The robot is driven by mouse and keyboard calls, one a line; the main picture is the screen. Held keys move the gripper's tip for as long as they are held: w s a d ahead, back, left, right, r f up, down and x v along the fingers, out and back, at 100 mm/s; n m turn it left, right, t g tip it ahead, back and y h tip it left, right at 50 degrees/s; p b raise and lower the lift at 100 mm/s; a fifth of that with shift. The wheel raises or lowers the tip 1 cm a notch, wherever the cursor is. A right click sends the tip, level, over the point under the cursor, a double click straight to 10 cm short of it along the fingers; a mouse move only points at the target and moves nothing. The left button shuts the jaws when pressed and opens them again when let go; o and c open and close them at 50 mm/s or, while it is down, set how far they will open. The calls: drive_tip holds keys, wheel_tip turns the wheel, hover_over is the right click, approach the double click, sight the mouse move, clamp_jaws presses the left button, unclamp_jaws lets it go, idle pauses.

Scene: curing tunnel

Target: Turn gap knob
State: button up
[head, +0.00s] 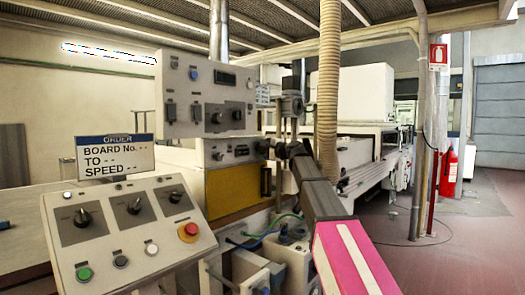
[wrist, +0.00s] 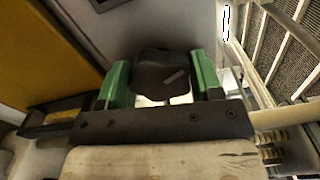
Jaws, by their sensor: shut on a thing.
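A dark knob (wrist: 163,75) with a small light mark on its face sits in the middle of the wrist view, on a grey surface. My gripper (wrist: 161,80) has its two green fingers on either side of the knob and is shut on it. In the head view my arm reaches from the lower right toward the machine beside the yellow panel. There the fingers and the held knob are too small and too hidden behind my arm to make out.
A sloped control console (head: 128,238) with knobs and a red emergency button (head: 188,231) stands at the lower left. An upright switch panel (head: 207,98) and a yellow panel (head: 235,190) are left of my arm. A corrugated hose (head: 328,90) hangs close by. Open floor lies right.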

drive_tip(key=m, duration=1.3)
idle(0.5)
drive_tip(key=o, duration=0.9)
drive_tip(key=shift+d, duration=0.1)
drive_tip(key=v, duration=1)
drive_tip(key=shift+s+d, duration=0.25)
drive_tip(key=shift+s, duration=0.05)
